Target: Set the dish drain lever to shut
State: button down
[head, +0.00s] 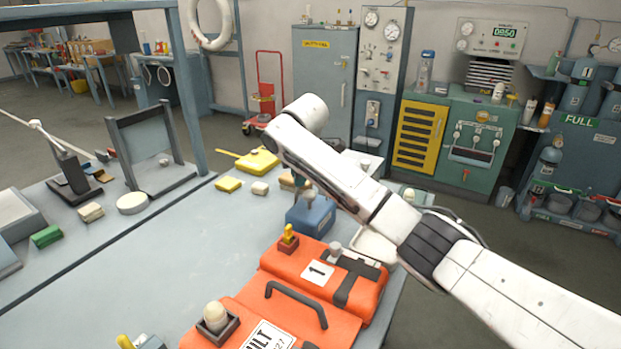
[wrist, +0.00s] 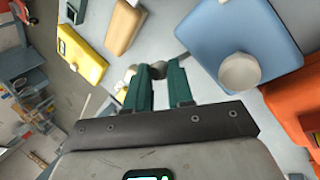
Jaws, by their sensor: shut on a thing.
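My gripper (wrist: 158,70) shows in the wrist view with two dark green fingers close together. The blue box also shows in the head view (head: 308,217), beside my arm.
A tan block (wrist: 125,27) and a yellow block (wrist: 82,50) lie near the fingers. Orange cases (head: 318,285) stand at the bench's front right, one with a black handle. A yellow pan-like piece (head: 258,160) lies farther back. The left middle of the blue-grey bench (head: 150,265) is clear.

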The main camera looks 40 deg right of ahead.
jog(key=shift+s+a+f+h+p, duration=0.1)
jog(key=shift+s+a+h+p, duration=0.15)
jog(key=shift+a+p, duration=0.3)
jog(key=shift+s+a+h+p, duration=0.2)
jog(key=shift+a+h+p, duration=0.1)
jog(key=shift+a, duration=0.3)
jog(key=shift+a+f, duration=0.1)
jog(key=shift+f, duration=0.05)
jog(key=c, duration=1)
grip_release()
jog(key=shift+r, duration=0.2)
jog(key=v, duration=1)
jog(key=shift+s+r, duration=0.2)
jog(key=shift+s, duration=0.1)
